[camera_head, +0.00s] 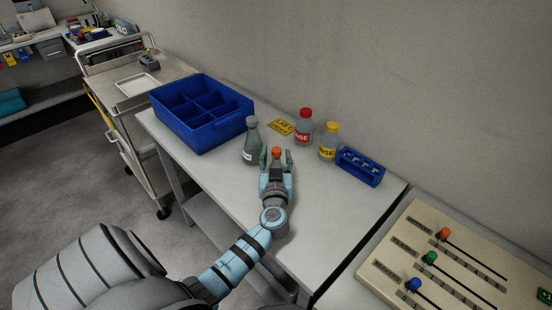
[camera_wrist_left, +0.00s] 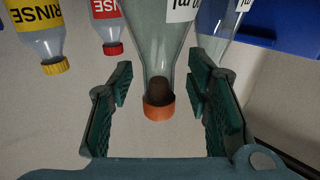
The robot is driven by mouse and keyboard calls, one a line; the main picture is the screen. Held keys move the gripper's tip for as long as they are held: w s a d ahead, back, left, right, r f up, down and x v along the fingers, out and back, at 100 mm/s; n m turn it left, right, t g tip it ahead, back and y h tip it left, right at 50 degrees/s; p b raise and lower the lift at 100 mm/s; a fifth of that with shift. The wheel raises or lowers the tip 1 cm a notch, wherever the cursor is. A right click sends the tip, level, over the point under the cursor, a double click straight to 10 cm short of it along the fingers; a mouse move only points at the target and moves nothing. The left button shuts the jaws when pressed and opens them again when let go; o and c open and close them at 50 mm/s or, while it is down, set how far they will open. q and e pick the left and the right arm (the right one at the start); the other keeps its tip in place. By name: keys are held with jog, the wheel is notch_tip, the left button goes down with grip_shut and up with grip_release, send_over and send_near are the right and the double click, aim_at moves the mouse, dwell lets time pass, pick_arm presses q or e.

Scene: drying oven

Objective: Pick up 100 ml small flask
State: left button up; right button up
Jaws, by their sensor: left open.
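A clear glass flask with an orange cap (camera_head: 276,151) stands on the white table, mostly hidden behind my left gripper in the head view. In the left wrist view the picture is upside down, and this flask (camera_wrist_left: 158,45) stands between the open fingers, its cap (camera_wrist_left: 158,108) at the bottom. My left gripper (camera_head: 276,160) is open around the flask's neck, with gaps on both sides. Another glass flask with a grey-green top (camera_head: 251,140) stands just left of it; it also shows in the left wrist view (camera_wrist_left: 219,38). I cannot read a volume on either. My right gripper is out of view.
A blue divided bin (camera_head: 217,134) stands at the table's back left. Red-capped (camera_head: 304,128) and yellow-capped (camera_head: 328,143) rinse bottles, a yellow sign (camera_head: 281,127) and a blue rack (camera_head: 360,168) stand behind and right. The near table front is clear. A slider panel (camera_head: 445,262) is at right.

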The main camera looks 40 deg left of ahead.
pick_arm(q)
grip_shut()
